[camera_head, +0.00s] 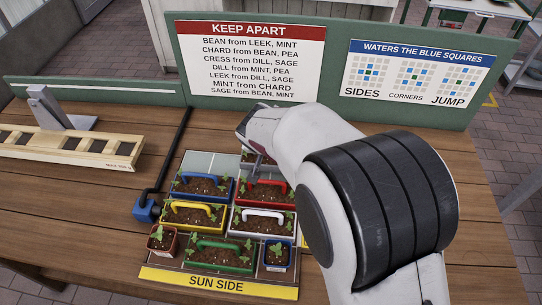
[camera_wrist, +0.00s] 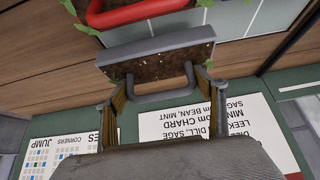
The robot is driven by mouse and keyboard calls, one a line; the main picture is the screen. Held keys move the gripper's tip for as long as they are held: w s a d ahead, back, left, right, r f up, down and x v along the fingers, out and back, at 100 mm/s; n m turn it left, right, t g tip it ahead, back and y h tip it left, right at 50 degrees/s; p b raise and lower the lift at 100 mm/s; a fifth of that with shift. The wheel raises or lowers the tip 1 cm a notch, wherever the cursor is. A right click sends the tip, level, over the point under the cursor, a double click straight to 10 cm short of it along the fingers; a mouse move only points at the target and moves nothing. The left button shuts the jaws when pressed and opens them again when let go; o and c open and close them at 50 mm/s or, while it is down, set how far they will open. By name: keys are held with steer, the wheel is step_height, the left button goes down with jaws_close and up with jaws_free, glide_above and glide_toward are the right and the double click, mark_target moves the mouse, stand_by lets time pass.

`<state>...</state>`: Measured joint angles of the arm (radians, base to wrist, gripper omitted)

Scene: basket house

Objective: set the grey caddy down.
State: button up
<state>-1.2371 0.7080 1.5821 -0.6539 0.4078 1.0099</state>
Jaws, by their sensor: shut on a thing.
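The grey caddy (camera_head: 247,158) is a narrow soil-filled trough with a few green leaves. In the head view it is at the back right of the planting tray (camera_head: 215,291), behind the red caddy (camera_head: 265,193), and my arm hides much of it. The wrist view shows the grey caddy (camera_wrist: 160,58) with its grey handle between my fingers. My gripper (camera_wrist: 157,84) is shut on that handle; it also shows in the head view (camera_head: 255,150). I cannot tell whether the caddy's underside touches the tray.
Blue (camera_head: 203,187), yellow (camera_head: 193,214), white (camera_head: 263,222) and green (camera_head: 219,257) caddies fill nearby places. Small terracotta (camera_head: 162,239) and blue (camera_head: 277,257) pots stand at the front corners. The back-left tray place (camera_head: 197,161) is bare. A green sign board (camera_head: 335,65) stands behind.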

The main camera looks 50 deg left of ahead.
steer(key=shift+f, duration=1.8)
steer(key=shift+f, duration=0.2)
steer(key=o, duration=1.3)
steer(key=shift+r, duration=0.15)
steer(key=shift+v, duration=1.2)
steer(key=v, duration=0.9)
steer(key=shift+r, duration=0.3)
steer(key=shift+s+d, duration=0.1)
steer(key=shift+d, duration=0.05)
